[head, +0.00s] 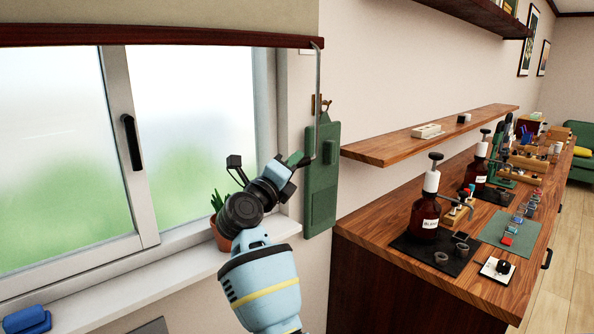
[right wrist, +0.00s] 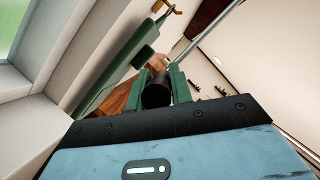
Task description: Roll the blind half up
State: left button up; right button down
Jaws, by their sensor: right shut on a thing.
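The blind (head: 160,12) is a beige sheet with a dark red bottom bar (head: 150,38), across the top of the window in the head view. Its bar hangs above most of the glass. A thin grey crank rod (head: 319,80) hangs down by the bar's right end. My right gripper (head: 300,160) is at the rod's lower end. In the right wrist view the green fingers (right wrist: 164,88) are shut on a black crank handle (right wrist: 156,94), with the rod running up and right from it. My left gripper is not in view.
A green board (head: 322,190) hangs on the wall just right of my right gripper. A potted plant (head: 217,222) stands on the sill behind my arm. A blue object (head: 28,320) lies at lower left. The wooden counter (head: 400,280) at right holds bottles.

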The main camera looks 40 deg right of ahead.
jog(key=shift+r, duration=0.3)
jog(key=shift+f, duration=0.1)
jog(key=c, duration=1.3)
grip_release()
jog(key=shift+o, duration=0.2)
jog(key=b+v, duration=0.1)
jog(key=v, duration=0.6)
jog(key=shift+s+a, duration=0.2)
jog(key=shift+a, duration=0.15)
jog(key=shift+f, duration=0.1)
